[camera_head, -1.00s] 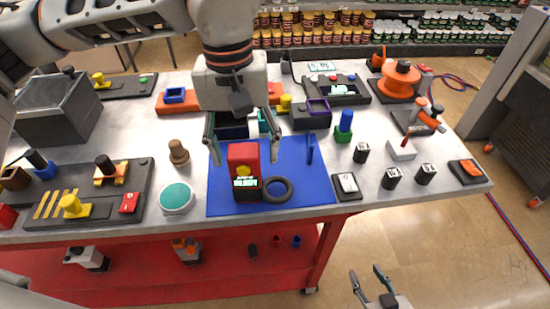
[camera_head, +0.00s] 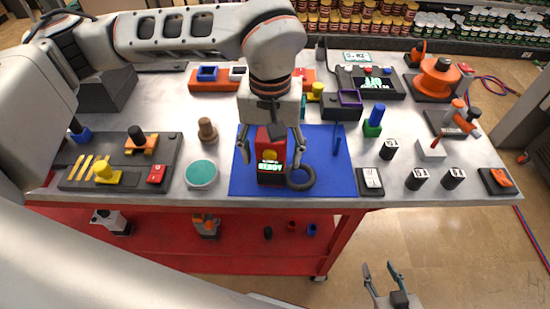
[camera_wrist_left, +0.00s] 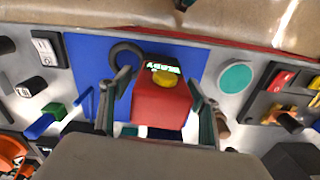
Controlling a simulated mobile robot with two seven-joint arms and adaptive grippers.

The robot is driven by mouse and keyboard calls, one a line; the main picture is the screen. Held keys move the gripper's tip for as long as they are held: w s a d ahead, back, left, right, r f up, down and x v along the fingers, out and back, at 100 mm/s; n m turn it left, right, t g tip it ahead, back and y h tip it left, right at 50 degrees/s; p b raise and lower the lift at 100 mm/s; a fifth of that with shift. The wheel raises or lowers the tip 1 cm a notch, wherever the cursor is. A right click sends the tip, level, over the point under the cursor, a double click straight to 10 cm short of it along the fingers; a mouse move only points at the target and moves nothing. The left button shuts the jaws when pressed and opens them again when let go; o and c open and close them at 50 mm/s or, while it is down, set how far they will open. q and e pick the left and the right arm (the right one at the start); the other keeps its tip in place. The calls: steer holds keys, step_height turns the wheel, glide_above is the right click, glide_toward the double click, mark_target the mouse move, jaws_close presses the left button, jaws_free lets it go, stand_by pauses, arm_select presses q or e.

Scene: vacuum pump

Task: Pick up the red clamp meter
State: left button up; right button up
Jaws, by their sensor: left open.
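The red clamp meter (camera_head: 270,158) stands on the blue mat (camera_head: 240,183), with a yellow dial, a lit display and a dark ring beside its lower right. Its red body also shows in the left wrist view (camera_wrist_left: 160,103), between the two fingers. My left gripper (camera_head: 271,152) is open, with one finger on each side of the meter; a gap shows beside each finger in the wrist view (camera_wrist_left: 160,92). I cannot tell whether either finger touches it. My right gripper (camera_head: 384,272) is off the table's front edge at the lower right, its fingers apart and empty.
A teal round disc (camera_head: 201,174) and a brown knob (camera_head: 207,130) stand left of the mat. A white-faced switch (camera_head: 371,180) and black cylinders (camera_head: 416,179) stand to its right. A blue-and-green part (camera_head: 374,121) is behind them.

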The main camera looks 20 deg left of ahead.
arm_select(q)
steer(key=c, duration=1.4)
steer(key=shift+r, duration=0.15)
